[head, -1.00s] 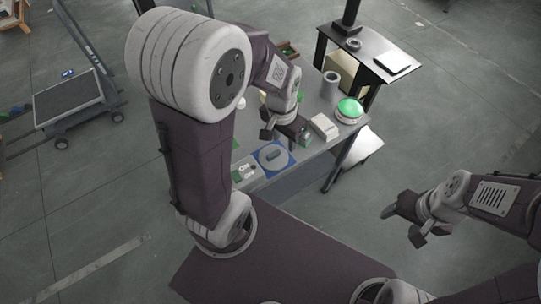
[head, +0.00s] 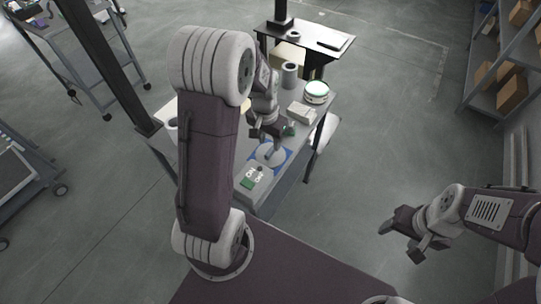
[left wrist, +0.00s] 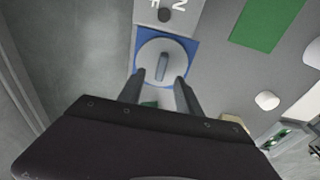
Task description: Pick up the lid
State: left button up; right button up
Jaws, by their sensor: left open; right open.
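The lid is a round grey disc (head: 265,157) with a bar handle, lying on a blue square on the work table. It also shows in the left wrist view (left wrist: 151,56), with the handle upright in the picture between the fingers. My left gripper (head: 271,136) is open over the lid, its fingers on either side of the handle in the left wrist view (left wrist: 160,78). Whether the fingers touch the lid I cannot tell. My right gripper (head: 400,243) is open and empty, over the floor well away from the table.
A white-and-grey ON/OFF switch plate (head: 256,174) is beside the blue square. A pale box (head: 301,112), a grey cylinder (head: 289,76) and a round dome button (head: 316,92) stand farther back. A dark post (head: 110,75) rises at the left.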

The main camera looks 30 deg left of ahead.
aim_at(270, 151)
pick_arm(q)
jog(key=f, duration=0.6)
jog(key=shift+w+a+f+b, duration=0.15)
jog(key=shift+w+b, duration=0.15)
jog(key=shift+w, duration=0.1)
grip_shut()
